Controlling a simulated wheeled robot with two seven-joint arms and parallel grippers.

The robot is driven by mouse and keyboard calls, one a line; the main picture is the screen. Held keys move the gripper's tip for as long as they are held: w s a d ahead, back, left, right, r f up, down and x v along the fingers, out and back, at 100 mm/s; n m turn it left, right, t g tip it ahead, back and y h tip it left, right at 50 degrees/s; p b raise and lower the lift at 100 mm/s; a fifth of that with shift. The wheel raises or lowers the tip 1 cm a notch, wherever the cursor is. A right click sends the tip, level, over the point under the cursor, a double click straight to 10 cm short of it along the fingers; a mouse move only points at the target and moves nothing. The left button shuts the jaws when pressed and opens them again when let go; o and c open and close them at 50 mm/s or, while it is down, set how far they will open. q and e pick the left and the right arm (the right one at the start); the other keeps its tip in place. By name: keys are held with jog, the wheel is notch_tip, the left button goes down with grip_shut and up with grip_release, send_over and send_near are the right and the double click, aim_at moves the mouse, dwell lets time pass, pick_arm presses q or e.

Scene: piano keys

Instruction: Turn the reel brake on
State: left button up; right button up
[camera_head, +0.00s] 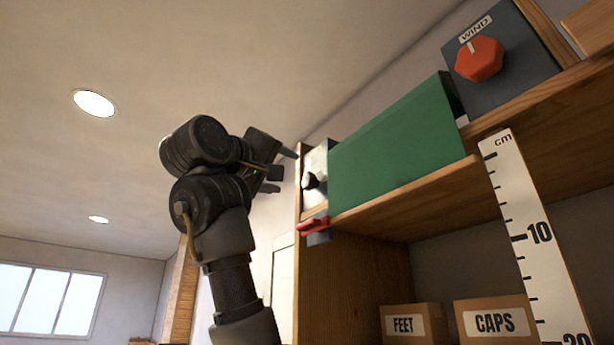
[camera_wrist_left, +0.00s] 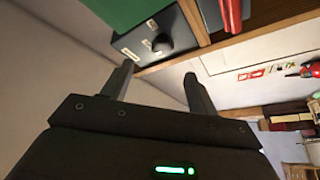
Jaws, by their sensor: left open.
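A small box with a black knob (camera_head: 310,181) is at the left end of the wooden shelf in the head view. In the left wrist view the dark grey box (camera_wrist_left: 133,38) carries the black knob (camera_wrist_left: 162,44) and several small white labels, too small to read. I cannot tell by name which control is the reel brake. My left gripper (camera_head: 286,171) is open and empty, just left of this box. In the left wrist view its fingertips (camera_wrist_left: 158,72) are spread below the knob, apart from it. My right gripper is not in view.
A green box (camera_head: 400,145) stands beside the knob box, then a dark box with a red knob (camera_head: 479,59) labelled WIND. A red piece (camera_head: 313,226) sticks out at the shelf edge. A ruler (camera_head: 530,240) and cartons FEET (camera_head: 412,325) and CAPS (camera_head: 496,321) are lower right.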

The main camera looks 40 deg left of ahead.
aim_at(306, 181)
pick_arm(q)
jog(key=p+x, duration=0.5)
jog(key=x, duration=0.4)
jog(key=shift+w+a, duration=0.1)
jog(key=shift+w, duration=0.15)
jog(key=shift+w+p, duration=0.1)
jog(key=shift+p, duration=0.2)
jog(key=shift+w+a, duration=0.1)
jog(key=shift+f, duration=0.1)
jog(key=c, duration=1)
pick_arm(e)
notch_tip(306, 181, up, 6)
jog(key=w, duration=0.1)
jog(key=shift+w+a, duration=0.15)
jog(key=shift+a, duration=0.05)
